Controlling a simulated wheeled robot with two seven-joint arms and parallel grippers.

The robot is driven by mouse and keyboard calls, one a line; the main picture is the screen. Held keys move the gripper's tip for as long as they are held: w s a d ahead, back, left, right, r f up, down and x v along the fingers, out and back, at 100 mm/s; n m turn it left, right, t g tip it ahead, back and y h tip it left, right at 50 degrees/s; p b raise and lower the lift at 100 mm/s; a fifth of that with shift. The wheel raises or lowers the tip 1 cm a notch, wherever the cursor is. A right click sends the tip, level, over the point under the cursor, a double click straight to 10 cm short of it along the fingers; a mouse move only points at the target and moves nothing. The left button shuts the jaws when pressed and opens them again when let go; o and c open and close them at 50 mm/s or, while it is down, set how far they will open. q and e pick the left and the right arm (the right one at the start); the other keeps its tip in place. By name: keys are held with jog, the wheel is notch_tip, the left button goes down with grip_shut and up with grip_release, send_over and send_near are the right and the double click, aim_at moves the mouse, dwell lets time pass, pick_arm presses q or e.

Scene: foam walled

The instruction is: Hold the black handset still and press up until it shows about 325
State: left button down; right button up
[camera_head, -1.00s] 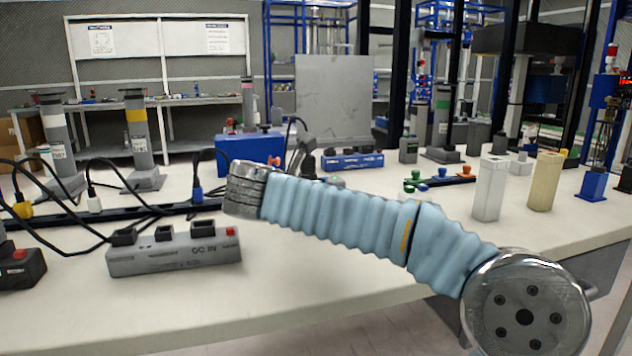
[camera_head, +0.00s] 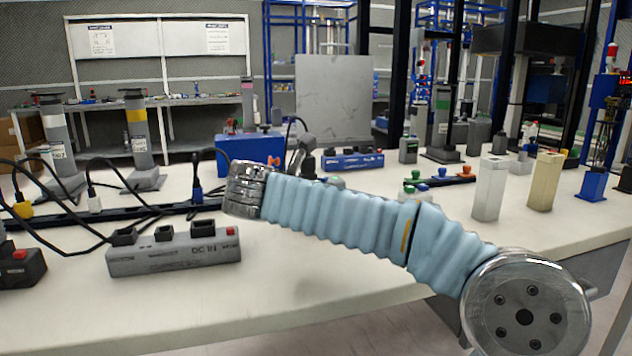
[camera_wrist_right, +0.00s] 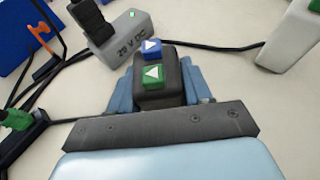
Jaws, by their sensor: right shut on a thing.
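The black handset (camera_wrist_right: 172,92) is in the right wrist view, between the fingers of my right gripper (camera_wrist_right: 162,88), which is shut on it. On its face are a green button (camera_wrist_right: 153,75) with a white triangle and, farther along, a blue button (camera_wrist_right: 151,46) with a white triangle. No readable number shows on the handset. In the head view my right arm's blue sleeve crosses the middle, and I cannot make out the handset there. My left gripper is in neither view.
A grey box marked 20 V DC (camera_wrist_right: 125,38) with a lit green lamp stands just beyond the handset, with black cables around it. In the head view a grey power strip (camera_head: 175,257) lies front left. White (camera_head: 489,190) and beige (camera_head: 545,183) blocks stand right.

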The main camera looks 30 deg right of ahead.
dwell(0.4)
jog(key=o, duration=1.2)
jog(key=v, duration=1.2)
